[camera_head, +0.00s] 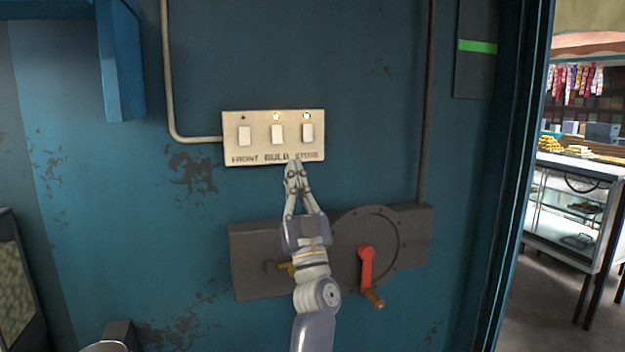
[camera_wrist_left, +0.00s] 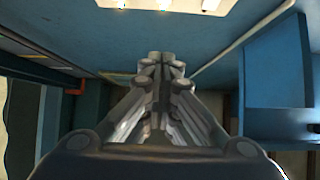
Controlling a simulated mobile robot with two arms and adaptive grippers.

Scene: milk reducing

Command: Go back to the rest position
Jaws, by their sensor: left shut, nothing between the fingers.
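My left gripper (camera_head: 294,164) is shut and empty, with its fingertips raised just below the lower edge of a cream switch panel (camera_head: 261,130) on the blue wall. I cannot tell whether the tips touch the panel. The panel has three white switches and lettering that reads FRONT, BULB and a third word partly hidden by the fingertips. Small lights glow above the middle and right switches; the left one looks dark. In the left wrist view the closed fingers (camera_wrist_left: 158,75) fill the middle, with the panel's edge at the top. My right gripper is not in view.
A grey box (camera_head: 415,230) with a red crank handle (camera_head: 366,268) is on the wall behind and beside my left arm. A blue bracket (camera_head: 121,65) juts out at upper left. A doorway at right opens onto a shop with a glass display case (camera_head: 570,220).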

